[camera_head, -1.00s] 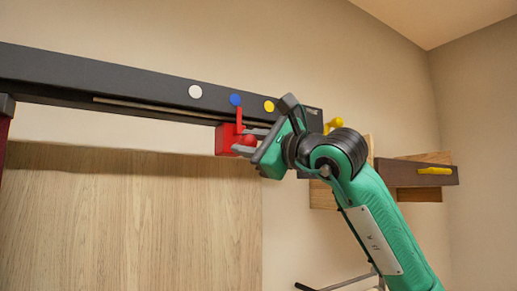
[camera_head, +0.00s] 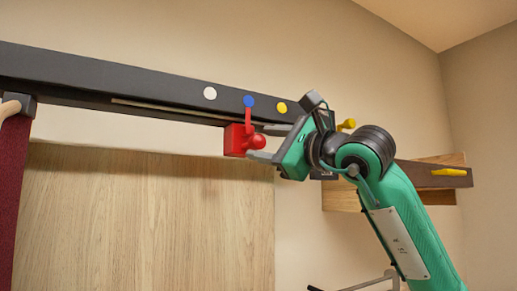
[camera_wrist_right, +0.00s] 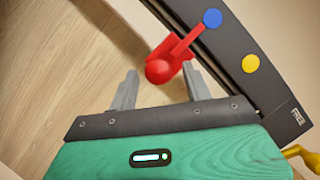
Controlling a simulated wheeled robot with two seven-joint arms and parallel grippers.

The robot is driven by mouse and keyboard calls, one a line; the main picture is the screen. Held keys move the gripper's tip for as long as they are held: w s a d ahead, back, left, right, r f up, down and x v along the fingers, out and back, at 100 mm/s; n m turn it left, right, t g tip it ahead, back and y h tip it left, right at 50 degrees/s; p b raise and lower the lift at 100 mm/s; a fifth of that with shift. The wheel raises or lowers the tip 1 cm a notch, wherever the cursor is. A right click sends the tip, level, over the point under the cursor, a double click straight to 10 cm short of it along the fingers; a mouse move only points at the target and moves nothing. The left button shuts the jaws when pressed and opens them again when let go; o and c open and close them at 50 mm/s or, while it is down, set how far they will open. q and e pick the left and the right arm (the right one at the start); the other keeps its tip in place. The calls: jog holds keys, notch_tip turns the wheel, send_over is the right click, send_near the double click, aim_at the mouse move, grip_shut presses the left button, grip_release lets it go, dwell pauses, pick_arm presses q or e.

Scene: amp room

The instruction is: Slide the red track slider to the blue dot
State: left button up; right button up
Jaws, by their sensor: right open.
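The red track slider (camera_head: 236,140) hangs under the dark rail (camera_head: 150,90), with a round knob facing out and a thin red pointer rising from it. The pointer's tip is right at the blue dot (camera_head: 249,101). In the right wrist view the pointer of the red slider (camera_wrist_right: 187,42) also reaches the edge of the blue dot (camera_wrist_right: 212,18). My right gripper (camera_head: 258,143) is open, its fingers to either side of the knob; the wrist view shows gaps between fingers and knob. My left gripper is not in view.
A white dot (camera_head: 210,93) and a yellow dot (camera_head: 281,108) flank the blue one. A wooden panel (camera_head: 150,220) stands below the rail. A dark bracket with a yellow handle (camera_head: 449,172) is at the right, and a dark red part (camera_head: 14,170) at the left edge.

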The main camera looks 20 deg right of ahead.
jog(key=b+v, duration=0.4)
jog(key=v, duration=0.7)
jog(key=shift+s+d, duration=0.1)
